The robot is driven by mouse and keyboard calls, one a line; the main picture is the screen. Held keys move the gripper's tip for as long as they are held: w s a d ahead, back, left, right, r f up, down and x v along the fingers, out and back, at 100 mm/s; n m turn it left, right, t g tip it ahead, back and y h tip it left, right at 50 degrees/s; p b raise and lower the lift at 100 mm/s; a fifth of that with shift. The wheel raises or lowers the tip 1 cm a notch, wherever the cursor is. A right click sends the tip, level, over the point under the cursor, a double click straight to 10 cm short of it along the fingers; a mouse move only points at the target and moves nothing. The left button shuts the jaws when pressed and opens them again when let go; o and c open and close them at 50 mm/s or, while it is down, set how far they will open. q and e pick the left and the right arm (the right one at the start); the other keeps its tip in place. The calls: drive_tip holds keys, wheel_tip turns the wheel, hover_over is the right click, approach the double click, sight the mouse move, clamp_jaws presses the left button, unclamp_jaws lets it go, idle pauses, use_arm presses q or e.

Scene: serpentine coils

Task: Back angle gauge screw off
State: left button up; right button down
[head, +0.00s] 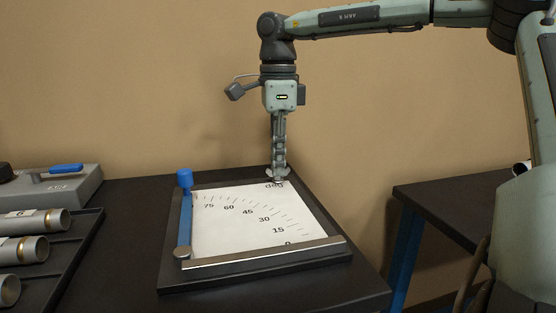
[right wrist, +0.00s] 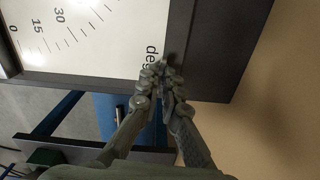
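The angle gauge (head: 217,245) lies on the dark table, a white plate with a degree scale in a dark frame. Its blue arm (head: 186,220) runs along the left side, from a silver round pivot (head: 182,253) at the near left corner to a blue knob (head: 184,179) at the far end. I cannot make out a separate screw. My right gripper (head: 278,176) points down at the gauge's far edge, by the "deg" print. In the right wrist view its fingertips (right wrist: 164,76) are together, with nothing clearly held between them. My left gripper is out of view.
A dark tray (head: 82,246) with several grey metal cylinders (head: 32,221) stands at the left. Behind it is a grey box (head: 75,187) with a blue handle. A second dark table (head: 450,206) with a blue leg stands at the right, across a gap.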

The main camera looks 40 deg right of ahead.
drive_tip(key=shift+s+f, duration=0.2)
drive_tip(key=shift+f, duration=0.1)
drive_tip(key=c, duration=1.8)
unclamp_jaws()
drive_tip(key=shift+o, duration=0.4)
drive_tip(key=shift+w, duration=0.1)
wheel_tip(320, 180, up, 12)
drive_tip(key=shift+r, duration=0.15)
